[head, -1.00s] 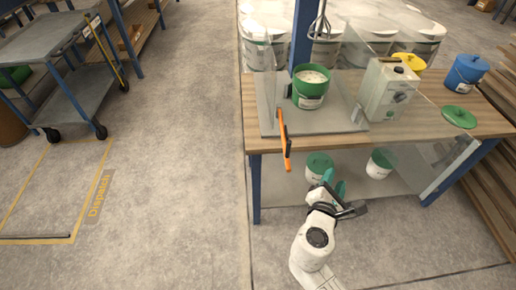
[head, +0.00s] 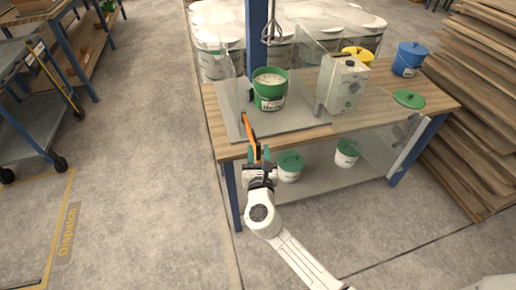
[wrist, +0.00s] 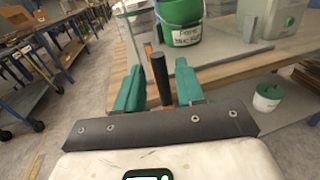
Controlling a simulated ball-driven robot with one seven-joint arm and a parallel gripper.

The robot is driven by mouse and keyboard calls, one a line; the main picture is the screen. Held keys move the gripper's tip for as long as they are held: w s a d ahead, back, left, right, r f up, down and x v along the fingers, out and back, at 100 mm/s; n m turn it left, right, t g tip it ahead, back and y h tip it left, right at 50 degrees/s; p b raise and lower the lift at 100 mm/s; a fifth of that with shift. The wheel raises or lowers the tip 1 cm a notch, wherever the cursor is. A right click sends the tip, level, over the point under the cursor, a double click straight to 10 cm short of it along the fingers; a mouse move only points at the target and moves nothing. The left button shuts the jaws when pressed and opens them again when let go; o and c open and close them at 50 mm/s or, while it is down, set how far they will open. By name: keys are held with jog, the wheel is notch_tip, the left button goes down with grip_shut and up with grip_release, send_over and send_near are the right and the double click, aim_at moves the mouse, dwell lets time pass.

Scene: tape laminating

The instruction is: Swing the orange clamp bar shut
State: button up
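The orange clamp bar (head: 250,131) sticks out over the table's front left edge, beside the clear panel of the mixing station. In the wrist view its orange part (wrist: 149,80) shows behind its black handle (wrist: 160,76). My gripper (head: 258,155) is at the outer end of the bar. In the wrist view my gripper (wrist: 159,88) has its two teal fingers apart, one on each side of the black handle. Gaps show between handle and fingers. A green bucket (head: 270,92) with pale contents stands on the station's grey base plate (head: 300,118).
A mixer whisk (head: 272,30) hangs above the bucket from a blue post. White tubs with green lids (head: 290,167) sit on the lower shelf. The floor left of the table is clear.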

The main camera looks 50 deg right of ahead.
jog(key=shift+x, duration=0.9)
grip_shut()
